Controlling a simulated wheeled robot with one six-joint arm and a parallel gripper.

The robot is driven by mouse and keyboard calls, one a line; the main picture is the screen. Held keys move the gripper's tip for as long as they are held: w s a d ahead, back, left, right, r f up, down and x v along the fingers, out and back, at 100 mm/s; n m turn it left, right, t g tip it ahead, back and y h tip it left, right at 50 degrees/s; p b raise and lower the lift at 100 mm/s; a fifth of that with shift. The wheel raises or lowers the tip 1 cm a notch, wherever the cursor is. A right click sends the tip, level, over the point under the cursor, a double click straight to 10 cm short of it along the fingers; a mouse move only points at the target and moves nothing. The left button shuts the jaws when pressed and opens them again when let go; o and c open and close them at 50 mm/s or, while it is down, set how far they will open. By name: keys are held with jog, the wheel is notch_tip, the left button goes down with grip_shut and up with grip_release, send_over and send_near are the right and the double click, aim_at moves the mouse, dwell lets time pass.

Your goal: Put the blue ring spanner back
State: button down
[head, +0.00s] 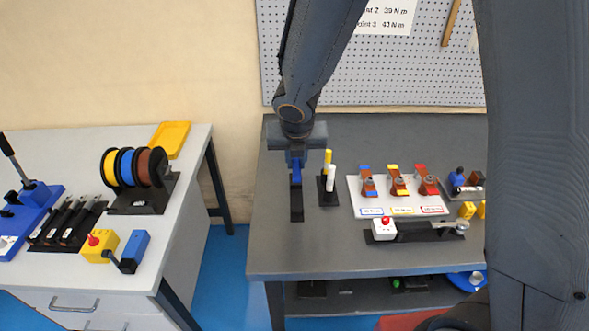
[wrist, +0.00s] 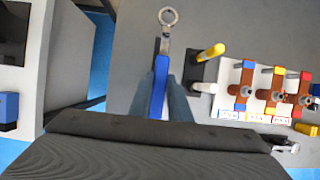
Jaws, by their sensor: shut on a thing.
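The blue ring spanner (wrist: 159,84) is in my gripper (wrist: 163,98). In the wrist view its bare metal ring points away to the top, and its blue handle runs down between the fingers. In the head view my gripper (head: 296,160) hangs over the left part of the dark grey table (head: 350,262), with the blue handle (head: 296,174) just below it. A narrow black block (head: 297,206) shows on the table directly under the gripper. I cannot tell whether the spanner touches it. The ring end is hard to make out in the head view.
Right beside the gripper stands a black holder (head: 329,196) with a yellow and a white marker. Further right is a white board (head: 404,206) with three brown bent bars, and a tool on a black stand (head: 415,231). The table's front left is clear.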

jog(key=shift+f+b, duration=3.75)
jog(key=shift+f, duration=1.15)
jog(key=shift+f+b, duration=0.3)
jog(key=c, duration=1.7)
grip_release()
jog(key=shift+o, duration=0.2)
jog(key=shift+d+r, duration=0.1)
